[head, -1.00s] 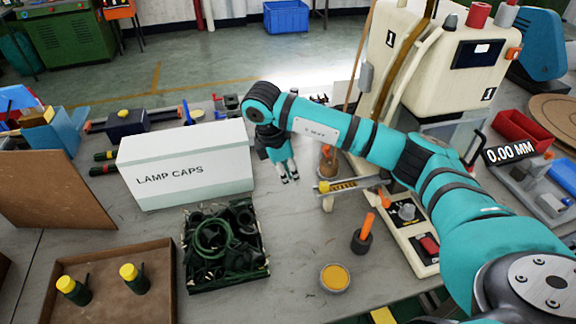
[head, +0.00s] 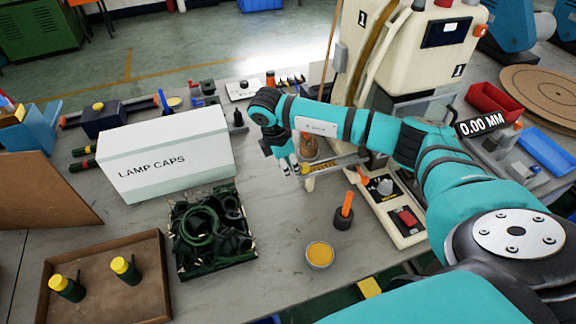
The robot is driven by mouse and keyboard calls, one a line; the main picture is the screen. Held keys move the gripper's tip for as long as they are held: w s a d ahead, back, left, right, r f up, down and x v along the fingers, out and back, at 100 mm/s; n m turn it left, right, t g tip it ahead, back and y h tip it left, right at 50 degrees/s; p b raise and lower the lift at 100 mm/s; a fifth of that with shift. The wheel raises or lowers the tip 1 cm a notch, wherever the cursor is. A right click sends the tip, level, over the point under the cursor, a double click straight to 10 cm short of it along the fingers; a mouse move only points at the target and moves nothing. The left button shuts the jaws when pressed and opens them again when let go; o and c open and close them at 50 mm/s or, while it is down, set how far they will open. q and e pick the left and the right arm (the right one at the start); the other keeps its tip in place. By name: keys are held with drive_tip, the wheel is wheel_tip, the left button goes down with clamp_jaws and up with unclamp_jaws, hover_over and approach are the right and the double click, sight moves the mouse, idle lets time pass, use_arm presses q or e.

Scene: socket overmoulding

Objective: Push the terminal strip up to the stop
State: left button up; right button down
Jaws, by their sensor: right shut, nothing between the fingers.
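My right gripper (head: 290,168) reaches in from the right over the middle of the bench. Its pale fingertips point down and are shut, with nothing seen between them. It is just left of a metal bar with a yellow marked end (head: 318,168) at the front of the cream machine (head: 410,60); I cannot tell whether they touch. I cannot pick out the terminal strip or the stop with certainty; my right arm covers part of the machine's front. A display (head: 482,123) reads 0.00 MM. My left gripper is not in view.
A white LAMP CAPS box (head: 170,160) and a dark crate of black parts (head: 212,228) stand left of the gripper. A brown tray (head: 105,300) is at front left. An orange-handled tool (head: 345,212) and a yellow-filled tin (head: 320,254) stand in front.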

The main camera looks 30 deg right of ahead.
sight(320, 165)
drive_tip(key=d, duration=0.2)
drive_tip(key=s+d+b, duration=0.1)
drive_tip(key=d, duration=0.2)
drive_tip(key=s+d, duration=0.1)
drive_tip(key=d, duration=0.2)
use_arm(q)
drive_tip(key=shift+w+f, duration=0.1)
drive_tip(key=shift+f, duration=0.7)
